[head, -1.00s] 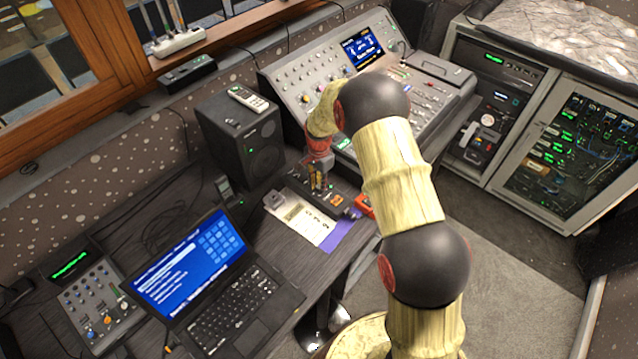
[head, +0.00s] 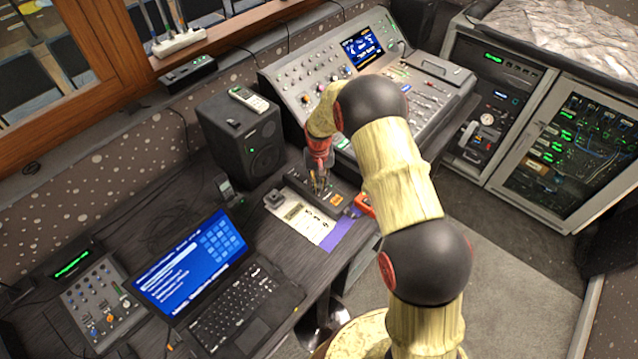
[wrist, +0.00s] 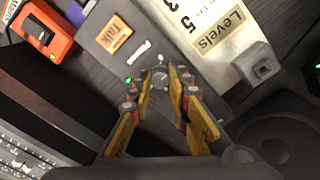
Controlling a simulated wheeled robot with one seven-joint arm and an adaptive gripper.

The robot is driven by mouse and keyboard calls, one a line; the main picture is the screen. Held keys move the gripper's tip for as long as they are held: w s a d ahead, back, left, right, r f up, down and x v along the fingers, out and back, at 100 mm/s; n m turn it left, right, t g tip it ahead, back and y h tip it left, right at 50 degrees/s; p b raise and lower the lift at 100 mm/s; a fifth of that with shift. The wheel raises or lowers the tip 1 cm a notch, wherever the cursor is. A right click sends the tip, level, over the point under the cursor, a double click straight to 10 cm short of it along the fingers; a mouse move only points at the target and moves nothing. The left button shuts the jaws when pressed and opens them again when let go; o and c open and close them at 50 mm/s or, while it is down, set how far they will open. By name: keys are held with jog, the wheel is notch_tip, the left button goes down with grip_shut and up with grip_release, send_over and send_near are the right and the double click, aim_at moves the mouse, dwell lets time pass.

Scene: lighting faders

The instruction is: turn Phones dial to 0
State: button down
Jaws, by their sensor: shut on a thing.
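The Phones dial (wrist: 160,80) is a small grey knob on a dark narrow box (wrist: 112,62), beside a white label whose lettering is hard to read. My gripper (wrist: 161,74) points down at the box, with one fingertip on each side of the dial, shut on it. The fingers hide part of the knob, so its pointer and setting cannot be read. In the head view my gripper (head: 318,190) stands over the same box (head: 300,183), and the dial is hidden behind the fingers.
An orange Talk button (wrist: 115,33) and a green light (wrist: 129,80) are on the box. A Levels card (wrist: 215,30) with a grey block (wrist: 258,62) lies alongside. An orange device (wrist: 42,30) is close by. A speaker (head: 240,140), laptop (head: 215,285) and mixing console (head: 300,75) surround the spot.

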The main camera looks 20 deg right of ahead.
aim_at(319, 186)
jog(key=n, duration=0.4)
jog(key=shift+n, duration=2.3)
jog(key=c, duration=1.7)
grip_release()
jog(key=shift+o, duration=0.2)
notch_tip(319, 186, up, 12)
